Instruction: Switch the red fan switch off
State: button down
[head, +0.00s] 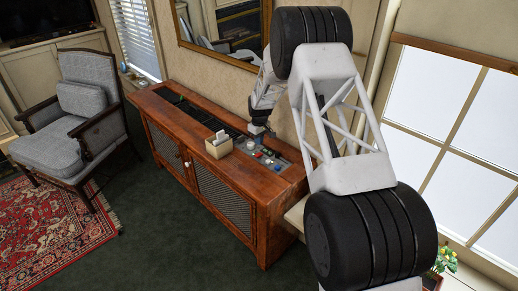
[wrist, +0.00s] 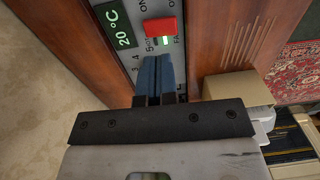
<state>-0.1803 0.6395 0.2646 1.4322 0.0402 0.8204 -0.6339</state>
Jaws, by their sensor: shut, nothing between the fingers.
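The fingers hide part of the panel. In the head view my gripper (head: 257,130) is above the panel end of the wooden cabinet (head: 225,185).
A green "20 °C" display (wrist: 119,27) is beside the switch. A tan tissue box (head: 219,148) stands on the cabinet near the panel and several small coloured controls. The wall and mirror (head: 222,30) are behind. A grey armchair (head: 75,120) is at left.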

aim_at(257, 155)
notch_tip(257, 155, up, 8)
jog(key=shift+w, duration=0.15)
jog(key=shift+f, duration=0.1)
jog(key=shift+d, duration=0.15)
dwell(0.3)
jog(key=shift+w+d+g+y, duration=0.25)
jog(key=shift+w+g+y, duration=0.15)
jog(key=shift+g, duration=0.1)
jog(key=f, duration=0.4)
jog(key=s+a+f, duration=0.1)
jog(key=f, duration=0.8)
jog(key=shift+s+a+f, duration=0.25)
jog(key=shift+s+f, duration=0.05)
jog(key=shift+f, duration=0.05)
